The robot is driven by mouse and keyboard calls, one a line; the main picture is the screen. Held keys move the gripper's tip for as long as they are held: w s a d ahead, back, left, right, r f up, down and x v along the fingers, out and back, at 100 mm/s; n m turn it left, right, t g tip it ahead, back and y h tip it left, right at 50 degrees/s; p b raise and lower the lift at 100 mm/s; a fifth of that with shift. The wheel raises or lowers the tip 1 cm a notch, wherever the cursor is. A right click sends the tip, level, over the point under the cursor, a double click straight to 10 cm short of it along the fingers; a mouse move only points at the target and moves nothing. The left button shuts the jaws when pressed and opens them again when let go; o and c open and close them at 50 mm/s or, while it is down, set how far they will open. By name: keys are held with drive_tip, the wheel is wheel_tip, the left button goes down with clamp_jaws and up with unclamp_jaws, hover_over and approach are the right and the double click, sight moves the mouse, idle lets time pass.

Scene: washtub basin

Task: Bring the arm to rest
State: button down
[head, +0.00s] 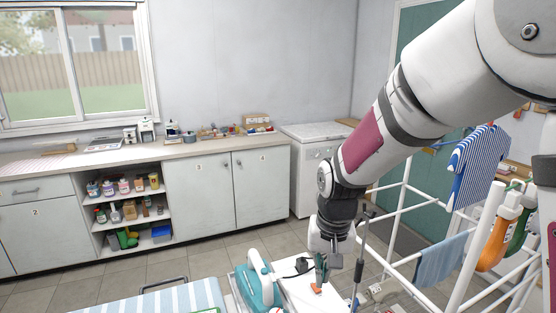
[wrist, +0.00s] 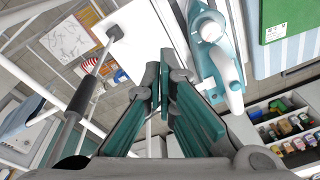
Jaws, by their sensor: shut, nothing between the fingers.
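My gripper (head: 320,268) hangs at the end of my arm, which reaches in from the upper right in the head view. It points down above a white surface (head: 299,288). In the wrist view my gripper (wrist: 163,75) shows its two dark fingers with green pads, with nothing held between them. A teal and white iron (head: 258,283) stands just left of my gripper in the head view. The iron also shows right of the fingers in the wrist view (wrist: 216,52).
A white drying rack (head: 397,215) with hung cloths stands to the right, close to my arm. A thin grey rod (wrist: 88,98) runs near the fingers. A striped board (head: 160,303) lies at the front. Cabinets (head: 200,198) line the back wall; floor between is clear.

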drive_tip(key=s+d+r+t, duration=0.1)
drive_tip(key=s+d+r, duration=0.2)
drive_tip(key=s+r, duration=0.2)
drive_tip(key=s+d+r+t, duration=0.1)
drive_tip(key=s+d+r, duration=0.2)
drive_tip(key=s, duration=0.6)
drive_tip(key=s+d+r+n+t, duration=0.1)
drive_tip(key=s+d+r+t, duration=0.1)
drive_tip(key=s+r, duration=0.5)
drive_tip(key=shift+s+d+r, duration=0.15)
drive_tip(key=shift+d+r, duration=0.45)
drive_tip(key=shift+d, duration=0.1)
